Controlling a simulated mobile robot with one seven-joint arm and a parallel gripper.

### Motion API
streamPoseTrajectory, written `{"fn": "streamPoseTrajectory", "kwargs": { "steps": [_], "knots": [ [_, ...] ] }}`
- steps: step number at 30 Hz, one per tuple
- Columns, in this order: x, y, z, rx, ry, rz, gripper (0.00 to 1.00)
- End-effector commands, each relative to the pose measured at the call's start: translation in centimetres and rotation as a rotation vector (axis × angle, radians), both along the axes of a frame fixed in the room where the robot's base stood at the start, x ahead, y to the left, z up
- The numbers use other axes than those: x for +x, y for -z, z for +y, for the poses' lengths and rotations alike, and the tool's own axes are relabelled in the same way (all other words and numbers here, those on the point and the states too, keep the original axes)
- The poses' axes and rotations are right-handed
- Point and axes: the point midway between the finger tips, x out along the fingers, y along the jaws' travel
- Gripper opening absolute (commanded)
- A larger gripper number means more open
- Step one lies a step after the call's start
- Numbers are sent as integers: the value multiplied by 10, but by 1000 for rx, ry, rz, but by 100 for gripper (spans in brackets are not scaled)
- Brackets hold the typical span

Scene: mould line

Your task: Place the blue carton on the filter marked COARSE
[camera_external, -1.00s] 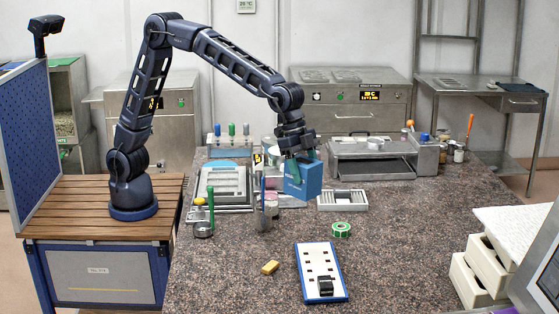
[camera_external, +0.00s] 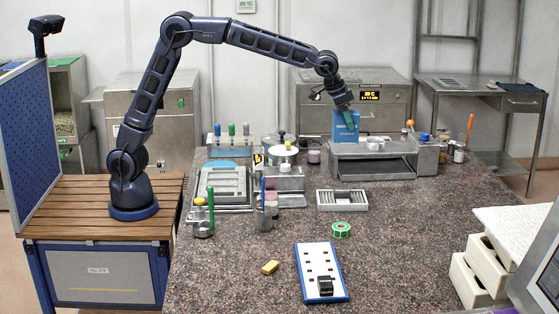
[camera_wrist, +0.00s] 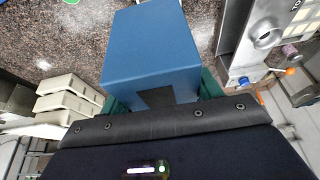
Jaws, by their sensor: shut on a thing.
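The blue carton (camera_external: 340,128) is in my gripper (camera_external: 346,114), with green fingers on its sides. It is upright, at the left end of the steel stand at the back of the bench. I cannot tell whether it touches the stand or is held above it. In the wrist view the carton (camera_wrist: 150,50) fills the middle, with a green finger on either side. No marking COARSE is legible in either view, so I cannot tell which thing is that filter.
The steel stand (camera_external: 362,151) carries small items. A slatted grey tray (camera_external: 342,200) lies before it. The right middle of the bench is clear.

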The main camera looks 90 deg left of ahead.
Motion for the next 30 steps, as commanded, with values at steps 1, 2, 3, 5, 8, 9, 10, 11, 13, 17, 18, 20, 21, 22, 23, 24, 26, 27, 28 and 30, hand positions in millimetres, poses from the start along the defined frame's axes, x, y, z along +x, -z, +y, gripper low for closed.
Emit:
{"fn": "streamPoseTrajectory", "kwargs": {
  "steps": [1, 2, 3, 5, 8, 9, 10, 11, 13, 17, 18, 20, 21, 22, 23, 24, 26, 27, 28, 30],
  "knots": [
    [2, -1, 7, 0, -14, -2, 37],
    [2, -1, 10, 0, -20, -2, 37],
    [3, 0, 13, 0, -26, -2, 37],
    [4, 4, 15, 1, -32, -1, 37],
    [4, 19, 16, 0, -34, 0, 37],
    [3, 27, 16, 0, -34, 0, 37],
    [3, 34, 16, 1, -33, 0, 37],
    [3, 41, 16, 1, -33, 0, 37],
    [3, 56, 16, 1, -33, 1, 37],
    [3, 84, 16, 1, -32, 0, 37],
    [3, 93, 16, 1, -32, 1, 37],
    [3, 106, 16, 1, -32, 0, 37],
    [3, 115, 16, 1, -32, 1, 37],
    [3, 121, 16, 1, -31, 0, 37],
    [3, 126, 16, 1, -31, 0, 37],
    [3, 133, 16, 1, -31, -1, 37],
    [3, 142, 16, 1, -31, -1, 37],
    [3, 147, 16, 1, -31, -1, 37],
    [3, 150, 16, 1, -31, -2, 37],
    [4, 153, 15, 0, -30, -3, 37]
  ]
}}
